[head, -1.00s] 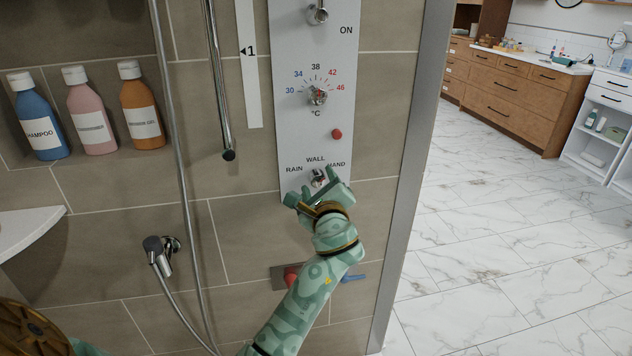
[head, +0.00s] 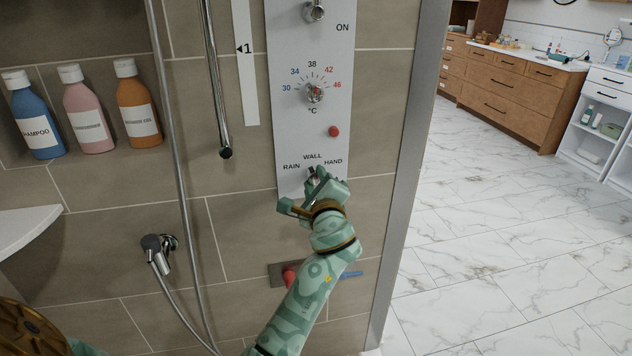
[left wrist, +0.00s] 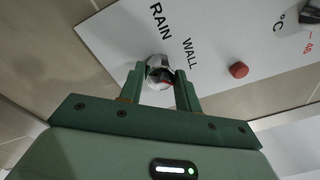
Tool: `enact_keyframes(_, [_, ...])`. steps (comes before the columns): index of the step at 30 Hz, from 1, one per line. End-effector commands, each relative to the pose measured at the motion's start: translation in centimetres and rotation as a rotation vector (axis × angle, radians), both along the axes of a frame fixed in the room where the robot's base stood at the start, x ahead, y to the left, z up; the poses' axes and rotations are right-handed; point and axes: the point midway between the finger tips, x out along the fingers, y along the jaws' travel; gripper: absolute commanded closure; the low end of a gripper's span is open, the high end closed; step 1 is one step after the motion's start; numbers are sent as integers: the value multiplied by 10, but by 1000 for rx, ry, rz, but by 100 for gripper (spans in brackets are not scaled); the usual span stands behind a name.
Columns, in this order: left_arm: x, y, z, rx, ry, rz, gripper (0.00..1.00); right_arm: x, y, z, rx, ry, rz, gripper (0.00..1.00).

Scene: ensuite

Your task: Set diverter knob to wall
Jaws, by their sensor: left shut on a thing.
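The diverter knob (head: 312,171) is a small chrome knob low on the white shower panel (head: 290,130). The labels RAIN, WALL and HAND stand around it, with WALL on top. My left gripper (head: 315,181) is shut on the knob and covers much of it in the head view. In the left wrist view the knob (left wrist: 157,64) sits between the two green fingers of the gripper (left wrist: 159,82). Which label the knob points to is hard to tell, as the fingers hide its lower part. My right gripper is not in view.
The temperature dial (head: 314,92) and a red button (head: 334,132) are above the knob. The hand shower hose (head: 187,200) hangs at left.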

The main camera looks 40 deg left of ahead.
Motion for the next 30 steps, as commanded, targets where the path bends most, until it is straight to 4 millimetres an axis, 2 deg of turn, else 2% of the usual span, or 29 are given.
enact_keyframes(18, [1, -1, -5, -367, -421, 1, 90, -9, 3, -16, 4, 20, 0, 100])
enact_keyframes(30, [1, -1, -5, -504, -584, 1, 90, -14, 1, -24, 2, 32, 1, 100])
